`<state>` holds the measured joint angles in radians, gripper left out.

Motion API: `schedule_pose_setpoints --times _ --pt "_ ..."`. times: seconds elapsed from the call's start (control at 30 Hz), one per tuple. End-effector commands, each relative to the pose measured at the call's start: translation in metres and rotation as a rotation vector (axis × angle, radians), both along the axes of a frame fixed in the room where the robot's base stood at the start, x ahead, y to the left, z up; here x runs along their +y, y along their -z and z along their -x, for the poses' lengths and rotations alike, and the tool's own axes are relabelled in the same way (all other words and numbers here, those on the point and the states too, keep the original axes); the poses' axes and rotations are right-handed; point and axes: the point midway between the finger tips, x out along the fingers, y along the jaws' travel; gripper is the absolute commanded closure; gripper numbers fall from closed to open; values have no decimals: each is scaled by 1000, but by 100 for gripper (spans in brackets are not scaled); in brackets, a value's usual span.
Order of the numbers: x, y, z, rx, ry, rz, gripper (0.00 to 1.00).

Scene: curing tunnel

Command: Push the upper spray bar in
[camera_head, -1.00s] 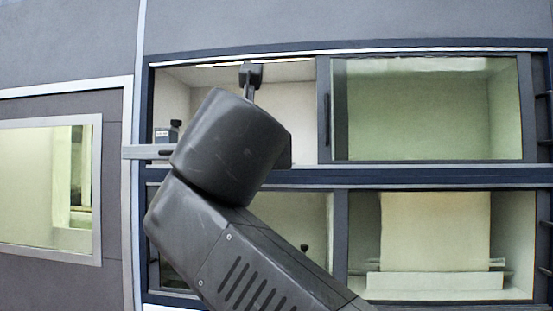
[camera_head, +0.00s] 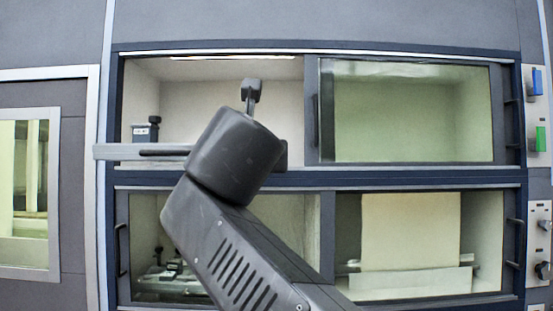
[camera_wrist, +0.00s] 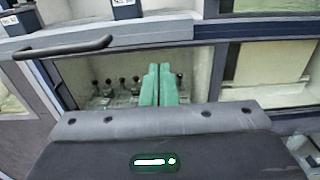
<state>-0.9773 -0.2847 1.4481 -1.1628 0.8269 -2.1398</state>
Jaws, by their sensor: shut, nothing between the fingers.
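The upper spray bar (camera_head: 115,152) looks to be the light grey bar with a dark handle across the front of the upper left opening. Its left end sticks out past the tunnel frame, and my arm hides its right part. A labelled block with a black knob (camera_head: 154,130) stands just behind it. In the wrist view a grey front (camera_wrist: 150,36) with a dark handle (camera_wrist: 65,47) lies at upper left. My gripper (camera_wrist: 160,68) shows there as two green fingers pressed together, empty, below that front. Contact cannot be told. The arm hides the gripper in the head view.
The lower left bay holds a fitting with several black knobs (camera_head: 170,268). A glass pane (camera_head: 405,110) covers the upper right bay. A pale sheet (camera_head: 410,230) hangs at lower right. Switch panels (camera_head: 537,110) stand at the far right.

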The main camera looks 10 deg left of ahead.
Motion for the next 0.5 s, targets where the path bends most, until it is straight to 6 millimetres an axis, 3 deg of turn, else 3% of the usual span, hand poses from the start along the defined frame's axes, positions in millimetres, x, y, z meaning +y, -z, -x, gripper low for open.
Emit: schedule_pose_setpoints --times 0.5 --pt "17 0 -77 3 3 1 100"
